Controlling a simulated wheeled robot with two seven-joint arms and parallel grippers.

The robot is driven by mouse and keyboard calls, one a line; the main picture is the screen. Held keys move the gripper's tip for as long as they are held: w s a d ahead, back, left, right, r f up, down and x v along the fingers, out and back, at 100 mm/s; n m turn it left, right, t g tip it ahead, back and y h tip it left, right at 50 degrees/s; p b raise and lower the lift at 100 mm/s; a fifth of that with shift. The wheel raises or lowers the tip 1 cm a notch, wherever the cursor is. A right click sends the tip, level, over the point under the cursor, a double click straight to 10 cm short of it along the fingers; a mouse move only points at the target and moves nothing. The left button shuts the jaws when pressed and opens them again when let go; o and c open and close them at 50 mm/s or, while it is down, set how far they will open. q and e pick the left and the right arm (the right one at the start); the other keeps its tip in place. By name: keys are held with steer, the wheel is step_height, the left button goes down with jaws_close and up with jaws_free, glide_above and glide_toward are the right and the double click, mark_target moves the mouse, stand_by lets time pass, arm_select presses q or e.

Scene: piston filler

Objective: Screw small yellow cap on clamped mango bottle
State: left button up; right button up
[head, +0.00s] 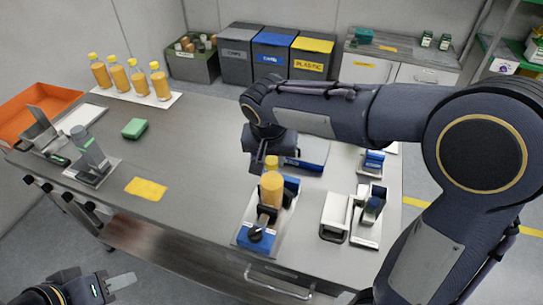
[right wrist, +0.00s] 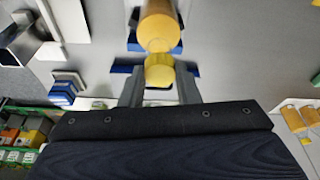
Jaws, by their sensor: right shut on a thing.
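The mango bottle (head: 271,190), orange-filled, stands upright in the clamp (head: 257,236) at the table's front. It also shows in the right wrist view (right wrist: 158,22). The small yellow cap (right wrist: 159,72) is between the two fingers of my right gripper (right wrist: 159,88), which is shut on it. In the head view the cap (head: 271,161) is directly above the bottle's top; whether it touches the neck I cannot tell. My right wrist hides part of the gripper there. My left gripper (head: 120,283) is low at the bottom left, away from the table; its opening is unclear.
Several capped mango bottles (head: 131,79) stand on a white board at the back left. A green sponge (head: 134,128) and yellow cloth (head: 146,188) lie on the table. A grey device (head: 92,155) stands left, and another fixture (head: 338,215) is right of the clamp. The table's middle is clear.

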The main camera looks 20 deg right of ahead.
steer(key=shift+f+b, duration=0.7)
steer(key=shift+f, duration=0.2)
stand_by(1.1)
steer(key=m, duration=0.2)
steer(key=m+g+h, duration=0.1)
steer(key=m, duration=0.1)
steer(key=shift+w+a+r+m+p, duration=0.1)
steer(key=shift+w+a+m+p, duration=0.05)
steer(key=shift+m+p, duration=0.25)
steer(key=m, duration=0.2)
steer(key=shift+m+g, duration=0.3)
steer(key=shift+m, duration=0.1)
steer(key=m+p, duration=0.1)
steer(key=m, duration=0.2)
steer(key=shift+w+m+g+h+p, duration=0.1)
steer(key=shift+m+g+h+p, duration=0.2)
steer(key=shift+g+h, duration=0.1)
steer(key=m+g+p, duration=0.1)
steer(key=m, duration=0.2)
steer(key=shift+m, duration=0.3)
